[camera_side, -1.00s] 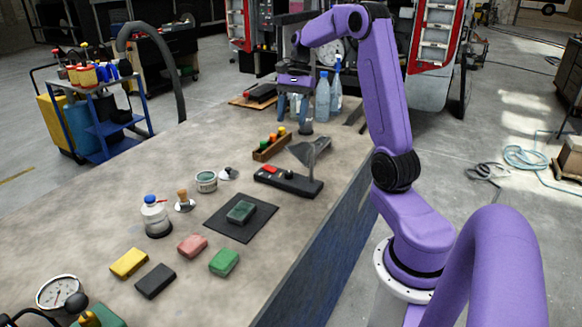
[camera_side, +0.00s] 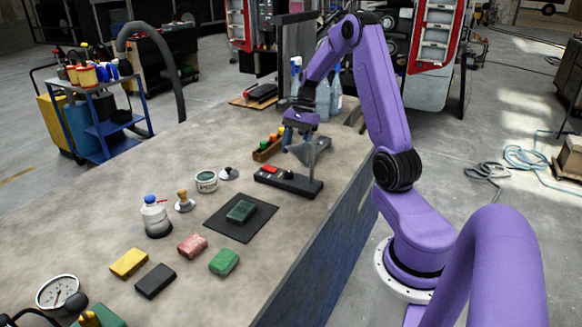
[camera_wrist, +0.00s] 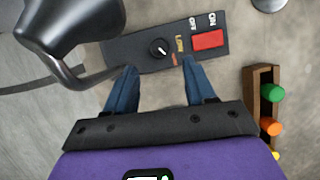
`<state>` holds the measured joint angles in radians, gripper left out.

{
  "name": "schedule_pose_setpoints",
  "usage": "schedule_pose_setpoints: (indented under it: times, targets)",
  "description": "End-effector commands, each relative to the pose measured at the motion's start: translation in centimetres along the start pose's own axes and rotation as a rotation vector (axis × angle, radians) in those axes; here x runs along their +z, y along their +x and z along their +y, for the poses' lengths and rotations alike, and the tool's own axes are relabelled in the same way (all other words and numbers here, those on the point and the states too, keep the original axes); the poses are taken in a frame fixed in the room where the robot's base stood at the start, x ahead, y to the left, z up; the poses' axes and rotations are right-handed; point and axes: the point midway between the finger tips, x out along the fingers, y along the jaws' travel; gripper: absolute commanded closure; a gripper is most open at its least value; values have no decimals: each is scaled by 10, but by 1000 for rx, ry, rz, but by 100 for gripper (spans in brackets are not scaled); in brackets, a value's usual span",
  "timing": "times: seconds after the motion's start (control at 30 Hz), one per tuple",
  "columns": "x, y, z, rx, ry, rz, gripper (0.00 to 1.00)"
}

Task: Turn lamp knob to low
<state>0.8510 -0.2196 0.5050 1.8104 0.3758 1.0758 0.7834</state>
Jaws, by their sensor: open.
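The lamp has a black base (camera_side: 300,185) and a grey shade (camera_side: 302,152) on a stalk. In the wrist view the base (camera_wrist: 120,49) carries a round black knob (camera_wrist: 159,47) with a white pointer mark. A yellow LOW label (camera_wrist: 179,44) and a small reddish mark lie to its right. A red ON/OFF switch (camera_wrist: 208,40) is farther right, and it also shows in the side view (camera_side: 270,168). My gripper (camera_side: 297,138) is open and empty above the far side of the base. Its blue fingers (camera_wrist: 160,72) are apart, reaching toward the knob without closing on it.
The lamp shade (camera_wrist: 75,25) and stalk are close to my left finger in the wrist view. A wooden rack (camera_wrist: 263,95) with coloured pegs stands to the right. Bottles (camera_side: 323,100) stand behind my gripper. Several sponge-like blocks, a mat (camera_side: 222,222) and jars lie nearer on the bench.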

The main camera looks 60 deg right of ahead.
Motion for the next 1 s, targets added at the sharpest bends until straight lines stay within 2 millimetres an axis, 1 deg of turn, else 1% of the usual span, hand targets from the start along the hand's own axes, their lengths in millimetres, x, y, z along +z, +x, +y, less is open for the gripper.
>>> schedule_pose_setpoints:
  times: [0.03,0.1,0.2,0.33,0.5,0.77,0.8,0.87,0.9,0.93,0.97,1.0]
  targets:
    - [0,10,1,4,0,-2,45]
    - [1,23,1,4,0,-4,45]
    - [0,38,1,4,0,-2,45]
    - [0,52,0,2,-1,-2,45]
    - [0,61,0,1,-1,0,45]
    - [0,62,0,0,0,0,45]
    - [0,62,0,0,0,0,52]
    - [0,62,0,0,-1,0,71]
    - [0,62,0,0,-1,0,84]
    - [0,62,0,0,-1,0,94]
    - [0,62,0,0,-1,0,100]
    - [0,62,0,0,-1,0,100]
